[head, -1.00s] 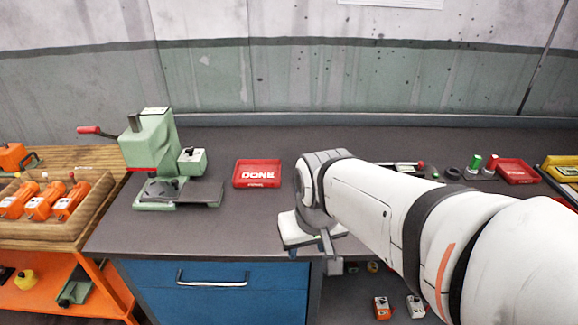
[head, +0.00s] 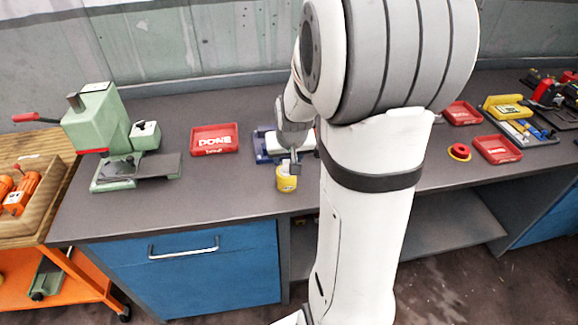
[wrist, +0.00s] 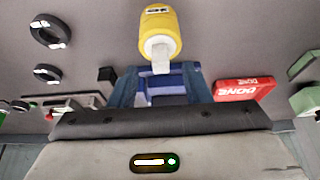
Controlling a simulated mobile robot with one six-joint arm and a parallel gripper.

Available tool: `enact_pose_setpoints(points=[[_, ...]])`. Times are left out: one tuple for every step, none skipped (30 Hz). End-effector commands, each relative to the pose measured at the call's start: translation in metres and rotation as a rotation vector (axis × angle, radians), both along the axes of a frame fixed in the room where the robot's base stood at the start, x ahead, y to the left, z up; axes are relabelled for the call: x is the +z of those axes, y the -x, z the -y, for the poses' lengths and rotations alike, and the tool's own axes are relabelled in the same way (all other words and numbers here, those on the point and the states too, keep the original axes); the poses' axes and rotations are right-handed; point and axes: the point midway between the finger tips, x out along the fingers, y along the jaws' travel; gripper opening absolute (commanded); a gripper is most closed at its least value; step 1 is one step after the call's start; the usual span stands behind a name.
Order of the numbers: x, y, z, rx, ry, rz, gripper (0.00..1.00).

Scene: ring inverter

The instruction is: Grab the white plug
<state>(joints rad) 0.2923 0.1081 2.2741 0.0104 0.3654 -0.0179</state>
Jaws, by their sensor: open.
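A yellow cylinder (head: 286,183) stands on the grey bench near its front edge. In the wrist view the yellow cylinder (wrist: 159,28) shows at top centre, with a white round piece (wrist: 160,47) at its near end. I cannot tell whether this white piece is the white plug. My gripper (head: 293,165) points down at the yellow cylinder, very close to it in the head view; contact is unclear. It is open. In the wrist view its grey body fills the bottom. A blue holder (head: 262,147) lies behind the gripper, partly hidden; it also shows in the wrist view (wrist: 125,88).
A red DONE tray (head: 214,140) lies left of the gripper. A green press (head: 98,130) stands further left. Red trays (head: 497,149) and a red-yellow ring (head: 459,152) lie at right. Black rings (wrist: 48,32) show in the wrist view. The bench front left of the cylinder is clear.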

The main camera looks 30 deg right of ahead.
Motion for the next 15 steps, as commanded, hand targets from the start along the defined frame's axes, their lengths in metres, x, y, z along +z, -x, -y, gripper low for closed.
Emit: enact_pose_setpoints(points=[[-0.007, -0.001, 0.000, 0.000, -0.002, -0.007, 0.44], [-0.011, -0.003, 0.001, 0.000, -0.002, -0.006, 0.44], [-0.016, -0.004, 0.001, 0.000, -0.002, -0.007, 0.44], [-0.020, -0.006, 0.002, 0.000, -0.002, -0.006, 0.44], [-0.024, -0.007, 0.002, 0.000, -0.001, -0.005, 0.44], [-0.028, -0.009, 0.003, 0.000, -0.001, -0.005, 0.44], [-0.030, -0.010, 0.003, 0.000, -0.001, -0.004, 0.44], [-0.032, -0.011, 0.003, 0.001, 0.000, -0.003, 0.44], [-0.034, -0.012, 0.003, 0.001, 0.000, -0.003, 0.44], [-0.035, -0.012, 0.003, 0.001, 0.000, -0.003, 0.44], [-0.035, -0.013, 0.003, 0.001, 0.000, -0.002, 0.44], [-0.036, -0.013, 0.003, 0.001, 0.000, -0.002, 0.44], [-0.036, -0.013, 0.003, 0.001, 0.000, -0.001, 0.44], [-0.036, -0.013, 0.003, 0.001, 0.000, -0.001, 0.44], [-0.036, -0.013, 0.003, 0.001, 0.000, -0.001, 0.44]])
